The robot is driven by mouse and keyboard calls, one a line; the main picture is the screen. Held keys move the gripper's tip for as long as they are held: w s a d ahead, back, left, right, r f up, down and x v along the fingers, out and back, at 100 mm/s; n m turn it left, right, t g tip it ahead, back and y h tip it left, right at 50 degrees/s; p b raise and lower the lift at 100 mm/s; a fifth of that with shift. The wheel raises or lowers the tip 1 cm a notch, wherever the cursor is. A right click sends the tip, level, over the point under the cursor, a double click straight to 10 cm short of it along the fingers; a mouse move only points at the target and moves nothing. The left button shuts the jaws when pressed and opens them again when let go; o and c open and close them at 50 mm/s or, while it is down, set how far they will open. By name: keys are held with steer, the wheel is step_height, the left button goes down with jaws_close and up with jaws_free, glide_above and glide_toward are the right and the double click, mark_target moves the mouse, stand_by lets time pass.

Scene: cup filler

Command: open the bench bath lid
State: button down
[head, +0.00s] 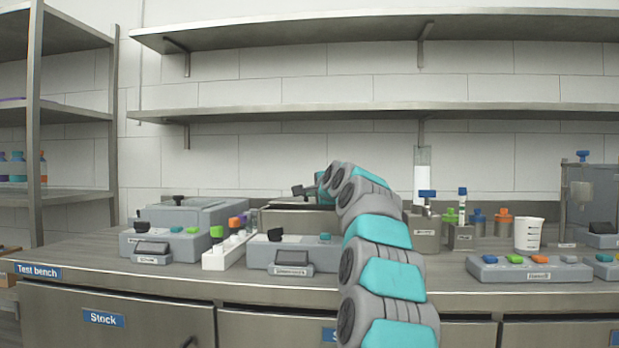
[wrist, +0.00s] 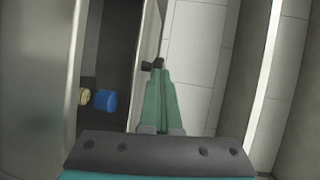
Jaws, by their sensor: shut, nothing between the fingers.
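The bath in the middle of the bench is a steel box (head: 300,222) with a dark strip along its top. My arm hides its right part. My gripper (head: 312,190) is at its top in the head view. In the wrist view my green fingers (wrist: 160,72) are shut with nothing between them. Their tips are at a black knob (wrist: 148,66) beside a thin grey panel (wrist: 147,40), which looks like the lid. I cannot tell whether they touch it. Left of the panel is a dark space with a blue cylinder (wrist: 105,101) and a yellowish piece (wrist: 84,97).
A control box (head: 258,253) stands in front of the bath. A second, closed bath (head: 190,214) with a black knob stands to the left, behind another control box (head: 135,243). A white rack (head: 222,257) with coloured caps sits between. A beaker (head: 528,234) stands right. Shelves (head: 380,112) hang above.

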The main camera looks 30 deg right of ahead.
steer(key=shift+w+d+p, duration=0.35)
steer(key=shift+w, duration=0.2)
steer(key=shift+w+d+p, duration=0.35)
steer(key=shift+w, duration=0.2)
steer(key=shift+s, duration=0.1)
steer(key=shift+s, duration=0.25)
steer(key=b+v, duration=0.1)
steer(key=v, duration=1.2)
steer(key=shift+s, duration=0.15)
